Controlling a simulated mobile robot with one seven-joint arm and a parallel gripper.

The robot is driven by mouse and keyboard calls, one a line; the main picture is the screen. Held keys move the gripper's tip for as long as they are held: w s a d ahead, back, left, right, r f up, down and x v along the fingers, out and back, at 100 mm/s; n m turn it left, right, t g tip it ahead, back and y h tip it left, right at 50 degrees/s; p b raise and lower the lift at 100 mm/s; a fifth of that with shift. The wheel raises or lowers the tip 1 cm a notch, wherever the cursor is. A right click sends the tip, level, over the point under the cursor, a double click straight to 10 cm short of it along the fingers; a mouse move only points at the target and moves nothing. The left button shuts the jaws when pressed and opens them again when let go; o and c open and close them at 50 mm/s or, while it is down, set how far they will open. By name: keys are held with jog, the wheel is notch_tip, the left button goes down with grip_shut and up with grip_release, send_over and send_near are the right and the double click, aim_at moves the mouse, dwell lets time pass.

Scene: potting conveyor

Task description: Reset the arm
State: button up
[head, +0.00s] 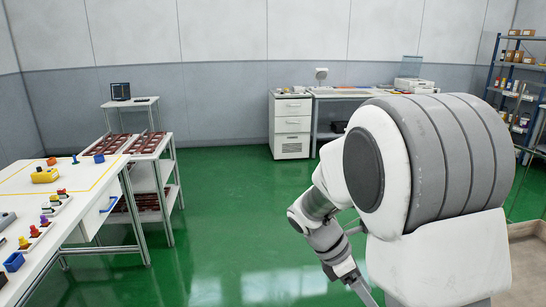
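My arm fills the right half of the head view, with a large white and grey shoulder. The arm bends down to the left, and its lower links hang over the green floor. The far end of the arm, with what appears to be my gripper (362,291), is at the bottom edge, partly cut off. Its fingers are not clear enough to show whether they are open or shut. No held object can be made out.
A white worktable (92,212) with a yellow block (45,176) and small coloured parts stands at left. Behind it is a rack of brown trays (145,144). A desk with drawers (291,126) stands at the back, shelving (520,85) at right. Green floor (225,220) is clear between.

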jog(key=s+a+r+m+t+y+p, duration=0.2)
jog(key=s+r+m+t+y, duration=0.1)
jog(key=s+r+m, duration=0.4)
jog(key=s+a+r+m+t+y+p, duration=0.3)
jog(key=s+r+m, duration=0.4)
jog(key=r+m, duration=0.4)
jog(key=shift+s+a+r+m+t+y, duration=0.15)
jog(key=shift+a+r+m+t+y, duration=0.15)
jog(key=shift+r+t+y, duration=0.45)
jog(key=shift+f+h, duration=0.2)
jog(key=shift+h, duration=0.05)
jog(key=c, duration=0.5)
jog(key=shift+o, duration=0.2)
jog(key=shift+d, duration=0.1)
jog(key=shift+d, duration=0.15)
